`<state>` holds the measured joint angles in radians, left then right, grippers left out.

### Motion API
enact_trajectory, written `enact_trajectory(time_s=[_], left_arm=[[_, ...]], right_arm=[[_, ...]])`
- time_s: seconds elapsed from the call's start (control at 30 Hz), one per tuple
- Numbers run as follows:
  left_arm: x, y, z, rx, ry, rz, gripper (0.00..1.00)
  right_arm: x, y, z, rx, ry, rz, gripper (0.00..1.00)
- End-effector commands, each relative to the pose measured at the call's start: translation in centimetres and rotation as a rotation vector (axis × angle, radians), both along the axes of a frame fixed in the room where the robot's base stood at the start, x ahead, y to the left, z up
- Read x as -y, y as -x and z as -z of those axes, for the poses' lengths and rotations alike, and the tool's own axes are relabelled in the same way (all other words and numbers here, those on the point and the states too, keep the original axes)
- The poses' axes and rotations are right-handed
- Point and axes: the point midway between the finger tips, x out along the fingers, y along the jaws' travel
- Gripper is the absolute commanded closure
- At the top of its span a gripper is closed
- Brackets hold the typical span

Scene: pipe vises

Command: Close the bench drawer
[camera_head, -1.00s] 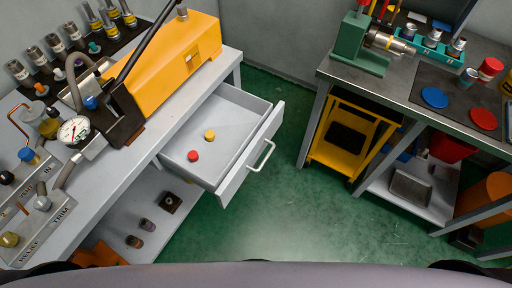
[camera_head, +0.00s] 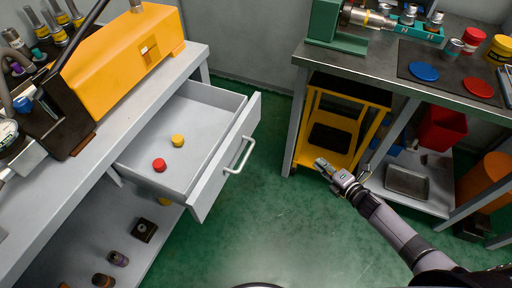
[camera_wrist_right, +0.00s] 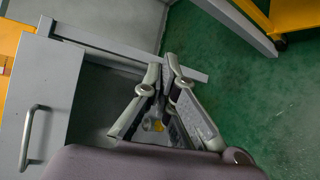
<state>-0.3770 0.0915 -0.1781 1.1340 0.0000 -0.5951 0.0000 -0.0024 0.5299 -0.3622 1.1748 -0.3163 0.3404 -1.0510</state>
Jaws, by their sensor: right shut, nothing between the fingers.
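The grey bench drawer (camera_head: 225,165) stands pulled out from the left bench (camera_head: 95,175) in the head view. Its front panel carries a pale bar handle (camera_head: 240,156). A red cap (camera_head: 159,165) and a yellow cap (camera_head: 178,140) lie inside it. My right gripper (camera_head: 320,163) is to the right of the drawer front, over the green floor, apart from the handle. In the right wrist view its fingers (camera_wrist_right: 168,62) are together and empty. The drawer front (camera_wrist_right: 48,85) and its handle (camera_wrist_right: 30,137) show at the left there. My left gripper is not in view.
An orange machine (camera_head: 125,55) stands on the left bench. The right bench (camera_head: 385,75) holds a green vise-like machine (camera_head: 325,25) and several cans and discs. A yellow cart (camera_head: 335,125) is under it. Green floor (camera_head: 290,220) is free between the benches.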

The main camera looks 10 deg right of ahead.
Motion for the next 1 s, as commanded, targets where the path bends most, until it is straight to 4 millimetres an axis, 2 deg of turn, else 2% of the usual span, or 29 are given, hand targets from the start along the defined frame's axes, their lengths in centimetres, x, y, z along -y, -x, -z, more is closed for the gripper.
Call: enact_trajectory(time_s=[0.03, 0.13, 0.2, 0.3, 0.4, 0.53, 0.63, 0.77, 1.0], left_arm=[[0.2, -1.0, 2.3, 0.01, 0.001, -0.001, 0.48], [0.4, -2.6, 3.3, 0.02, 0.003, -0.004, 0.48], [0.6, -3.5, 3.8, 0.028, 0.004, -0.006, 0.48], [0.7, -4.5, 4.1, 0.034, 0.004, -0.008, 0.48], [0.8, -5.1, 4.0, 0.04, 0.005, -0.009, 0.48], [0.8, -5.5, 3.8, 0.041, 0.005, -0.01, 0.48], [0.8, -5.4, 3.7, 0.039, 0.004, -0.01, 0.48], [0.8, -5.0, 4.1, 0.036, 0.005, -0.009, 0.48], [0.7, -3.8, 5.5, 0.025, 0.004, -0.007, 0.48]], right_arm=[[-0.9, -1.7, -1.1, 0.14, 0.119, -0.119, 1.0], [-3.5, -3.0, -5.5, 0.415, 0.351, -0.336, 1.0], [-5.2, -2.8, -7.9, 0.593, 0.499, -0.463, 1.0], [-7.3, -1.7, -10.3, 0.809, 0.667, -0.604, 1.0], [-8.6, -0.6, -11.7, 0.959, 0.777, -0.695, 1.0], [-9.5, 0.3, -12.7, 1.053, 0.844, -0.747, 1.0], [-10.1, 0.1, -13.0, 1.069, 0.852, -0.754, 1.0], [-11.7, -0.9, -13.2, 1.069, 0.85, -0.751, 1.0], [-16.1, -3.6, -13.2, 1.067, 0.848, -0.749, 1.0]])
